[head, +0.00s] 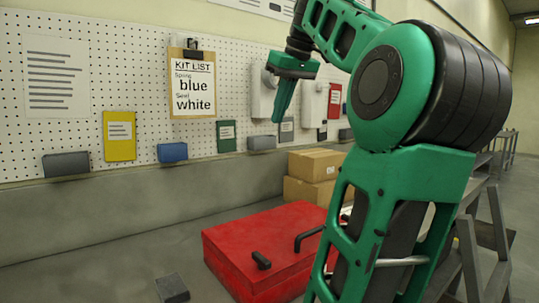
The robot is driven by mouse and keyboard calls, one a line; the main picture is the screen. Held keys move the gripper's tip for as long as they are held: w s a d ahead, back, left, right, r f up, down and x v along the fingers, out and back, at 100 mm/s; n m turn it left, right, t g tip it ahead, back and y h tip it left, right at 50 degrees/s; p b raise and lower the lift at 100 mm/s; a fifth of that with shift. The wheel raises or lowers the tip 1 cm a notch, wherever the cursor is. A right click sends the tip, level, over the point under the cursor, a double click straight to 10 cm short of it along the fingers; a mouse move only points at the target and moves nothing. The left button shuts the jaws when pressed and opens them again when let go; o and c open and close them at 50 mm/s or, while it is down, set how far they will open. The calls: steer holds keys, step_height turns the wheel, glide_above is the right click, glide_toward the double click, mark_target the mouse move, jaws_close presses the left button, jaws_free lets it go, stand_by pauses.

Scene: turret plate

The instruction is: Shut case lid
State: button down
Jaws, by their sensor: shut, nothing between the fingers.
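A red case (262,241) sits on the grey bench at the lower middle. A broad red surface faces up, with a black bar handle (308,238) and a short black piece (261,260) on it. My green arm covers its right side, so I cannot tell whether the lid lies fully flat. My gripper (280,118) is raised above and behind the case in the picture, fingers pointing down, shut and empty. It is apart from the case.
Cardboard boxes (315,165) stand behind the case. A small dark block (172,289) lies on the bench left of it. A white pegboard (120,75) with a kit list clipboard (192,88) and small bins backs the bench. The left bench area is clear.

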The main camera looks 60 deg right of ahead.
step_height(320, 180, down, 11)
steer(key=shift+w+d+f, duration=0.2)
steer(key=shift+w+d, duration=0.05)
steer(key=shift+d, duration=0.1)
stand_by(0.5)
steer(key=shift+s, duration=0.1)
